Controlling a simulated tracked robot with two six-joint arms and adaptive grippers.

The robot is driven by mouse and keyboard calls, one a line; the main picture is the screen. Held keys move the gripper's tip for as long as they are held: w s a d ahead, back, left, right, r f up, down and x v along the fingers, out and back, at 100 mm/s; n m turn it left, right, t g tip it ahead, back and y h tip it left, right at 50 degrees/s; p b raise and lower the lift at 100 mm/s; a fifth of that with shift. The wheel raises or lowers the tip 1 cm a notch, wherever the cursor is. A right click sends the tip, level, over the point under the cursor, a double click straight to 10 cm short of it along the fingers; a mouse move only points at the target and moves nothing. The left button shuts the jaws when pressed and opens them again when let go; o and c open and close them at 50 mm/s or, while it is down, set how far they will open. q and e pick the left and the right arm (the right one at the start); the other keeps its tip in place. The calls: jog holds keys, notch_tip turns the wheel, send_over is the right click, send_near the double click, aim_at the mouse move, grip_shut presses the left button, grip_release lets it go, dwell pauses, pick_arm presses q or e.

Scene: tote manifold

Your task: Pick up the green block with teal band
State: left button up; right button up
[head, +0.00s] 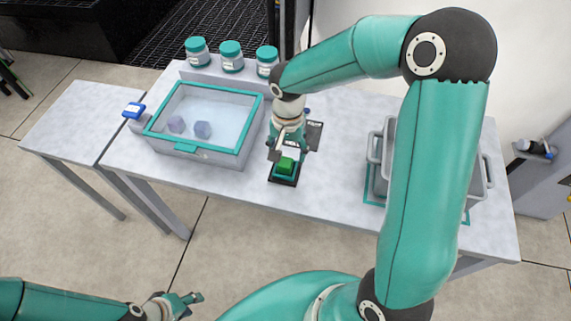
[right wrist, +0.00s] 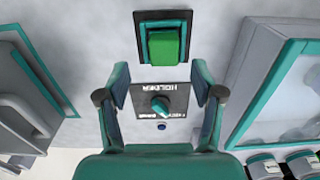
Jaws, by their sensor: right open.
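The green block (head: 285,165) sits on a small dark pad near the table's front edge. It also shows in the right wrist view (right wrist: 163,46), beyond the fingertips; I cannot clearly make out its teal band. My right gripper (head: 280,150) is just above and behind the block in the head view. In the right wrist view my right gripper (right wrist: 160,80) is open, with nothing between its fingers and the block apart from them. My left gripper (head: 190,302) is low at the left, away from the table; its opening is too small to judge.
A dark plate marked HOLDER with a teal knob (right wrist: 160,104) lies behind the block. A teal-rimmed clear-lidded case (head: 241,128) with two purplish blocks stands left. A grey tote (head: 376,148) stands right. Several teal-lidded jars (head: 231,57) line the back. The front edge is clear.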

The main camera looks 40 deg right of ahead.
aim_at(285, 162)
jog(key=shift+w+a+f+p, duration=0.15)
jog(key=shift+f+p, duration=0.1)
jog(key=shift+f, duration=1.1)
jog(key=shift+a+f+p, duration=0.1)
jog(key=shift+f+p, duration=0.15)
jog(key=shift+f, duration=1.1)
jog(key=c, duration=1.2)
jog(key=shift+c, duration=0.2)
